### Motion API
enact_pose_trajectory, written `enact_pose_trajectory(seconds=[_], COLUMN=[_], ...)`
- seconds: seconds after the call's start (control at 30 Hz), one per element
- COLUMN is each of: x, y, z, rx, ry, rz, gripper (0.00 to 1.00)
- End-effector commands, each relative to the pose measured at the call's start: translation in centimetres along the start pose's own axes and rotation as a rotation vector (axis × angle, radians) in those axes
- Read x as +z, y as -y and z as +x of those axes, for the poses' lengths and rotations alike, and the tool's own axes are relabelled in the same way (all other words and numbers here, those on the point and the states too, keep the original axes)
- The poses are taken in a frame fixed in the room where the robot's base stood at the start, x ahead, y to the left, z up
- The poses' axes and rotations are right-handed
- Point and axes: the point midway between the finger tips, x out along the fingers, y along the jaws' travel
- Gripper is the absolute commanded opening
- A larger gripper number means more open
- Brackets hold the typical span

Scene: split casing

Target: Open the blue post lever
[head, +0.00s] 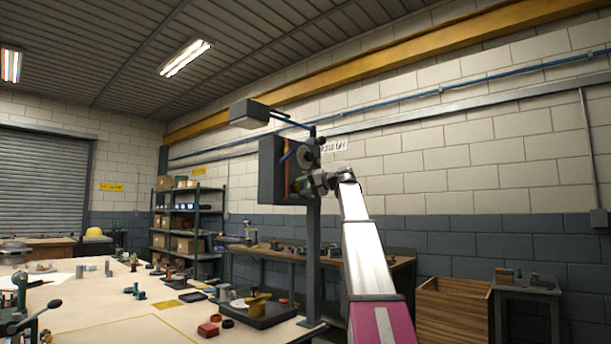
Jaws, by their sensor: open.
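A dark grey casing (272,170) is mounted on a grey upright post (312,250) at the table's far edge. Its right side shows coloured inner parts and a round grey part (306,156). My arm reaches up from the lower right, and my gripper (317,183) is open beside the casing's right side. The gripper is small and partly merges with the parts behind it, so I cannot tell whether it touches anything.
A lamp (250,112) overhangs the casing. The worktable (110,310) carries a dark tray (262,314), red parts (208,329) and a black-knobbed handle (28,318). A back bench (390,263), shelf rack (185,220) and wooden crate (452,310) stand beyond.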

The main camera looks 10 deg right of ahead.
Motion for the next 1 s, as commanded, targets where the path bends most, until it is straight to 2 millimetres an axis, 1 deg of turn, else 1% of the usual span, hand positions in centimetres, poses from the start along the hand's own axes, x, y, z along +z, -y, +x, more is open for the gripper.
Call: enact_pose_trajectory(seconds=[0.03, 0.3, 1.0], x=[0.5, 2.4, 8.1], y=[-0.9, -4.9, -14.7], z=[0.3, 1.6, 4.7], rx=[0.009, 0.060, 0.191], ry=[0.003, 0.015, 0.056], rz=[0.004, 0.016, 0.039], gripper=[0.46, 0.46, 0.46])
